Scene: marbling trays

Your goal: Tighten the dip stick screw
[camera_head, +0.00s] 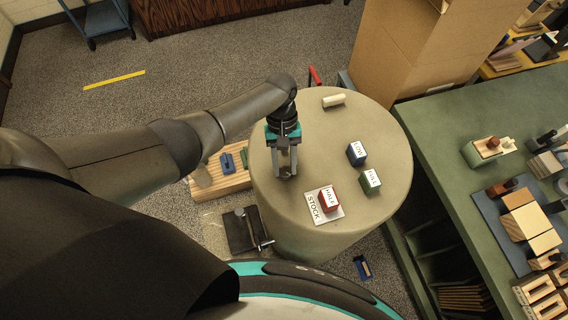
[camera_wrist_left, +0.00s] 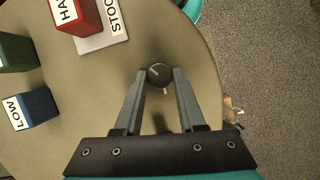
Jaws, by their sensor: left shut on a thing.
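My left gripper (camera_head: 287,172) reaches down over the round beige tabletop (camera_head: 318,125), left of its middle. In the left wrist view its two fingers (camera_wrist_left: 159,78) are shut on a small dark round knob (camera_wrist_left: 159,72), which looks like the dip stick screw. The knob has a pale line on its top and a small light piece sticking out at its near side. What lies below the knob is hidden, and the knob cannot be made out in the head view. My right gripper is not in view.
A red HALF block (camera_head: 328,200) sits on a white STOCK card (camera_head: 316,214). A blue LOW block (camera_head: 356,152) and a green FULL block (camera_head: 370,182) stand right of it. A green bench (camera_head: 440,120) is at right.

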